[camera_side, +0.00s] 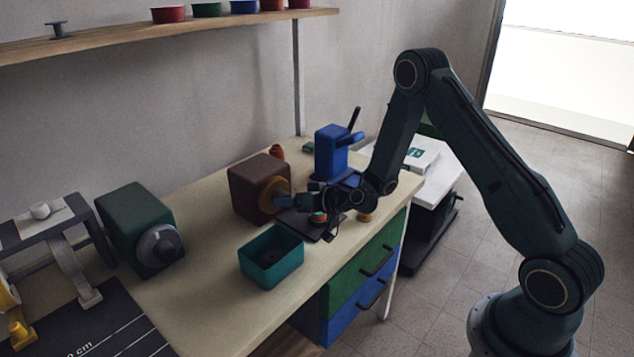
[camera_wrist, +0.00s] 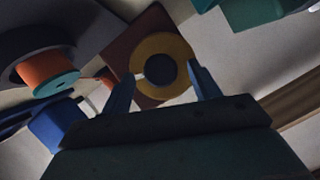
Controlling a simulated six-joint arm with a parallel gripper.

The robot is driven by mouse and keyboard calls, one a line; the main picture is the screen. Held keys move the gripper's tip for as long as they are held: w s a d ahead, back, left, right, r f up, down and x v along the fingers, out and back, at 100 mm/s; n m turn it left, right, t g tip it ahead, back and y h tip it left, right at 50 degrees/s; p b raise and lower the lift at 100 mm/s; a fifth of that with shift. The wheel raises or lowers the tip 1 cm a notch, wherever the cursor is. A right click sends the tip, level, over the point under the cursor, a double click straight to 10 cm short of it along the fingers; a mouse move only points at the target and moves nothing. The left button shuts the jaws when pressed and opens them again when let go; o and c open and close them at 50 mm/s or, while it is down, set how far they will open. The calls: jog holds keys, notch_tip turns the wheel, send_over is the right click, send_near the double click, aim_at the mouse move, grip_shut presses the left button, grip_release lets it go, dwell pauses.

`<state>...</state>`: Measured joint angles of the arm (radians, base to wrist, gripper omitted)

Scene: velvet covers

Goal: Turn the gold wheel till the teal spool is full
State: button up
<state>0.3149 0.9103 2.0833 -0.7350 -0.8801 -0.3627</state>
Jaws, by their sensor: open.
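The gold wheel (camera_side: 268,196) is on the front face of a brown box (camera_side: 247,187) on the bench. In the wrist view the gold wheel (camera_wrist: 161,43) is a ring around a dark centre. My gripper (camera_side: 284,201) is at the wheel's front. Its two blue fingers (camera_wrist: 163,88) are open, one to each side of the wheel's lower part; contact cannot be told. A spool with a teal flange (camera_wrist: 56,84) and an orange winding lies left of the fingers in the wrist view. In the side view the spool (camera_side: 319,217) is small, partly hidden by my gripper.
An open teal bin (camera_side: 257,271) stands in front of the brown box. A green box with a grey knob (camera_side: 159,246) is to the left. A blue machine with a lever (camera_side: 331,153) stands behind my gripper. The bench between the green box and bin is clear.

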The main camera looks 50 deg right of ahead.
jog(key=v, duration=1.2)
jog(key=shift+s, duration=0.3)
jog(key=shift+r, duration=0.1)
jog(key=s+a+r+n+g+y, duration=0.45)
jog(key=s+a+r+n, duration=0.3)
jog(key=a+r, duration=0.35)
jog(key=s+d+r+m+g+h, duration=0.1)
jog(key=s+d+r+m+h, duration=0.1)
jog(key=s, duration=0.7)
jog(key=s+d+r+m+g+h, duration=0.2)
jog(key=s+r+h, duration=0.2)
jog(key=s, duration=0.6)
notch_tip(320, 180, up, 3)
jog(key=shift+d+f+h, duration=0.15)
jog(key=shift+h, duration=0.2)
jog(key=shift+m+g, duration=0.25)
dwell(0.4)
